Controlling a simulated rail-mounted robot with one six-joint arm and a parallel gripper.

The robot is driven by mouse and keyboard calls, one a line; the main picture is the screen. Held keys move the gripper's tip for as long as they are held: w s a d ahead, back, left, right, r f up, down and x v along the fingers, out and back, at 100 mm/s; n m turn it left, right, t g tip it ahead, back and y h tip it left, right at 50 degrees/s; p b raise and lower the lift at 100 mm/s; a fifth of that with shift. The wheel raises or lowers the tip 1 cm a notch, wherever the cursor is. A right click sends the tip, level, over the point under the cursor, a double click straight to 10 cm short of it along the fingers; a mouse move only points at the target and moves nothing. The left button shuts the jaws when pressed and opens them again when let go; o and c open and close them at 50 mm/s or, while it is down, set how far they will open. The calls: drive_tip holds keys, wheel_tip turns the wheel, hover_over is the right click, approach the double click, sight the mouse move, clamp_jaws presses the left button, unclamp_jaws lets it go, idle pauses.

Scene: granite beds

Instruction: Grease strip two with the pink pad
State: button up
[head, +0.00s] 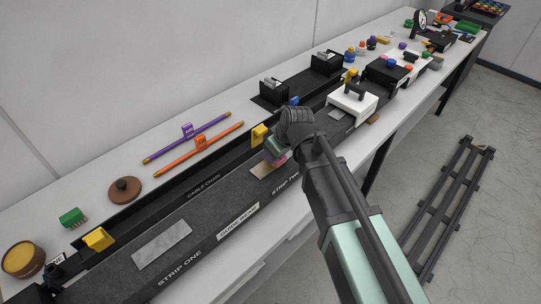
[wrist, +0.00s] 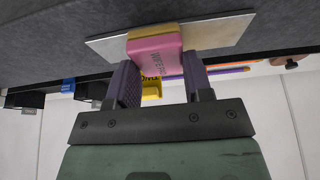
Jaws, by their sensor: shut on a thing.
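My gripper (head: 275,151) is shut on the pink pad (wrist: 155,52), one purple finger on each side of it. In the wrist view the pad's yellowish face meets, or nearly meets, the bare metal plate (wrist: 218,34); I cannot tell if it is pressed on. In the head view this plate, strip two (head: 262,170), lies on the dark rail beside its printed label, partly hidden by my gripper. Only a little of the pad (head: 277,162) shows there. Strip one (head: 161,243) is a longer pale plate nearer the lower left.
Yellow blocks (head: 98,239) stand along the cable chain channel behind the rail. A white carriage block (head: 352,104) sits on the rail beyond my gripper. A round yellow-topped tin (head: 22,259), a green brush (head: 72,217) and purple and orange rods (head: 190,148) lie behind.

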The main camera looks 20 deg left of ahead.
drive_tip(key=shift+s+a, duration=0.4)
drive_tip(key=shift+s, duration=0.3)
drive_tip(key=shift+s+a, duration=0.45)
drive_tip(key=shift+s, duration=0.3)
drive_tip(key=shift+s+a, duration=0.4)
drive_tip(key=shift+s, duration=0.3)
drive_tip(key=shift+w+d, duration=0.35)
drive_tip(key=shift+w, duration=0.3)
drive_tip(key=shift+w+d, duration=0.3)
drive_tip(key=shift+w, duration=0.3)
drive_tip(key=shift+w+d, duration=0.35)
drive_tip(key=shift+w, duration=0.3)
drive_tip(key=shift+w+d, duration=0.25)
drive_tip(key=shift+w, duration=0.15)
drive_tip(key=shift+s+a, duration=0.4)
drive_tip(key=shift+s, duration=0.35)
drive_tip(key=shift+s+a, duration=0.4)
drive_tip(key=shift+s, duration=0.4)
drive_tip(key=shift+s+a, duration=0.4)
drive_tip(key=shift+s, duration=0.35)
drive_tip(key=shift+r+p, duration=0.95)
drive_tip(key=shift+p, duration=0.1)
drive_tip(key=shift+w, duration=0.1)
